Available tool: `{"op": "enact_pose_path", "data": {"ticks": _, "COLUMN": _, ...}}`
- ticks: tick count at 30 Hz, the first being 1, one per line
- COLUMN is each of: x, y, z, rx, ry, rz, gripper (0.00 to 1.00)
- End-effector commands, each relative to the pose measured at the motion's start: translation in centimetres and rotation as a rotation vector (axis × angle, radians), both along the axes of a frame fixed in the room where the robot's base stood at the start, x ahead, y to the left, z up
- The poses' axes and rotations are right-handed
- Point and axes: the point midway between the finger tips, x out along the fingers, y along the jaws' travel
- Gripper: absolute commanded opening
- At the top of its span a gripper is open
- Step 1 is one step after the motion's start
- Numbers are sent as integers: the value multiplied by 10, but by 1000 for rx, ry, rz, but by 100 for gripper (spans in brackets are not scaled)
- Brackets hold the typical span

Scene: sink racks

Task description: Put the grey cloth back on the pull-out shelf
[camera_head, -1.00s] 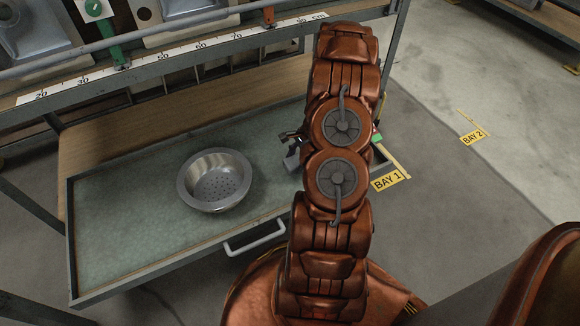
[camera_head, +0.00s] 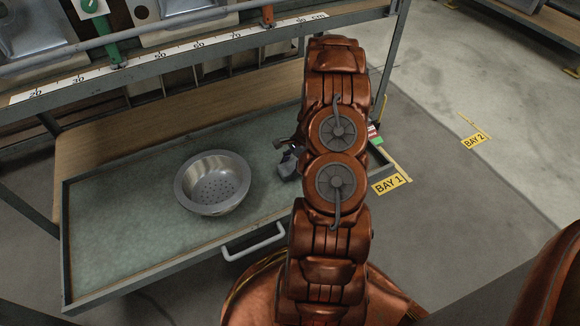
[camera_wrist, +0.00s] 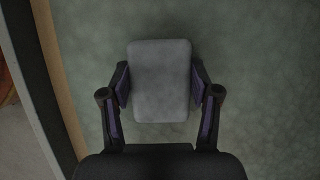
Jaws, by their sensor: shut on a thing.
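The grey cloth (camera_wrist: 160,80), a folded, rounded block, sits between the two fingers of my gripper (camera_wrist: 160,88) in the wrist view. My gripper is shut on it. In the head view a grey part of the cloth (camera_head: 288,164) shows just left of my arm, over the right end of the pull-out shelf (camera_head: 125,225). My arm hides most of the gripper there. The shelf's green-grey surface lies beneath the cloth in the wrist view. I cannot tell whether the cloth touches it.
A metal strainer bowl (camera_head: 214,183) stands mid-shelf, left of my gripper. The shelf has a raised rim and a white front handle (camera_head: 254,242). A rack beam with a ruler strip (camera_head: 170,56) crosses above the back. The shelf's left part is clear.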

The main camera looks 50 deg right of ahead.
Motion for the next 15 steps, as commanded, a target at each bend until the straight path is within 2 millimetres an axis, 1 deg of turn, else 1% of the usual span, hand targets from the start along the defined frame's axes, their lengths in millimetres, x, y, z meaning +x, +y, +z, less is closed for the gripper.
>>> {"op": "enact_pose_path", "data": {"ticks": 1, "x": 0, "y": 0, "z": 0, "rx": 0, "ry": 0, "rz": 0, "gripper": 65}}
{"op": "enact_pose_path", "data": {"ticks": 7, "x": 0, "y": 0, "z": 0, "rx": 0, "ry": 0, "rz": 0, "gripper": 85}}
{"op": "enact_pose_path", "data": {"ticks": 8, "x": 0, "y": 0, "z": 0, "rx": 0, "ry": 0, "rz": 0, "gripper": 87}}
{"op": "enact_pose_path", "data": {"ticks": 15, "x": 0, "y": 0, "z": 0, "rx": 0, "ry": 0, "rz": 0, "gripper": 87}}
